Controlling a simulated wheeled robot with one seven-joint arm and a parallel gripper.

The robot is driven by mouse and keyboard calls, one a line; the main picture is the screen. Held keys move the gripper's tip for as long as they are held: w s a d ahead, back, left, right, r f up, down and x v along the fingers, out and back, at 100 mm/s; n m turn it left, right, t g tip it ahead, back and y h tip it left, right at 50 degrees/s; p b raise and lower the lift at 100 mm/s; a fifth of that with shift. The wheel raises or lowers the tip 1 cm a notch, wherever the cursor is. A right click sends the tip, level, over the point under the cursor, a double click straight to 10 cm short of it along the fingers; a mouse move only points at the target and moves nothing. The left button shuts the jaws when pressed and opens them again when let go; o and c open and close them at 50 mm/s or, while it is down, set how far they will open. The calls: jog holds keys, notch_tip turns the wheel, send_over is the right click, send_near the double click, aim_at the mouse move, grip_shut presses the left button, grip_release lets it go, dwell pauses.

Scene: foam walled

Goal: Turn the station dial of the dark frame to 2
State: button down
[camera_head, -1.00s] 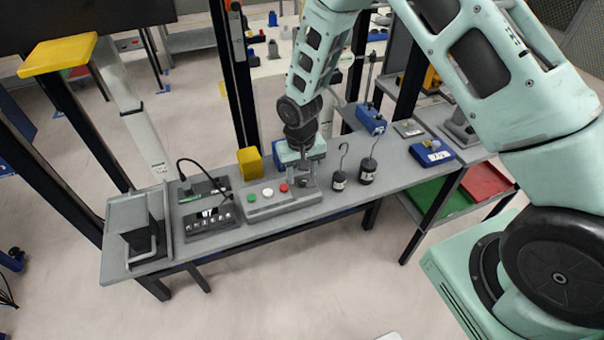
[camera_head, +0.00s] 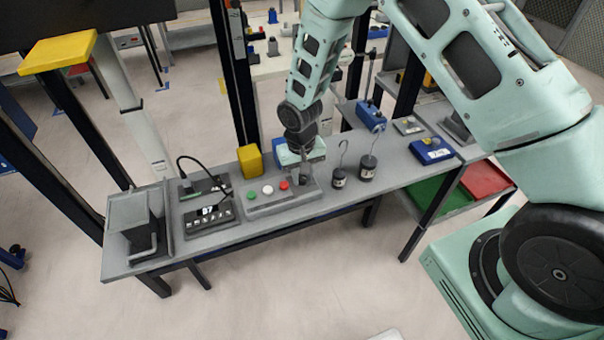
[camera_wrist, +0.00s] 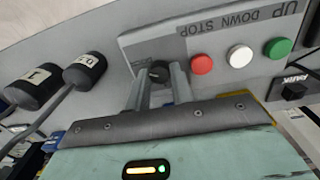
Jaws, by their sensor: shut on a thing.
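The grey control station (camera_head: 255,209) lies on the bench, with green, white and red buttons in a row. In the wrist view the station (camera_wrist: 215,22) carries the words UP, DOWN and STOP, upside down. A dark round dial knob (camera_wrist: 158,71) sits beyond the red button on the same station. My gripper (camera_wrist: 160,82) is shut on the knob, one finger on each side. In the head view my gripper (camera_head: 304,176) points down at the station's right end. The dial's numbers and pointer cannot be read.
Two dark hooked weights (camera_head: 339,177) stand just right of the station. A yellow block (camera_head: 250,161) stands behind it. A black panel with a small display (camera_head: 209,214) lies to its left. A blue box (camera_head: 432,151) sits farther right.

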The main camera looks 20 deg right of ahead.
aim_at(302, 179)
jog(key=n+b, duration=0.1)
jog(key=n, duration=1)
jog(key=shift+b, duration=0.35)
jog(key=shift+n, duration=0.4)
jog(key=c, duration=1.2)
grip_release()
jog(key=shift+r, duration=0.15)
notch_tip(302, 179, up, 17)
jog(key=b, duration=0.1)
jog(key=shift+s+b, duration=0.2)
jog(key=shift+b, duration=0.15)
jog(key=shift+a, duration=0.1)
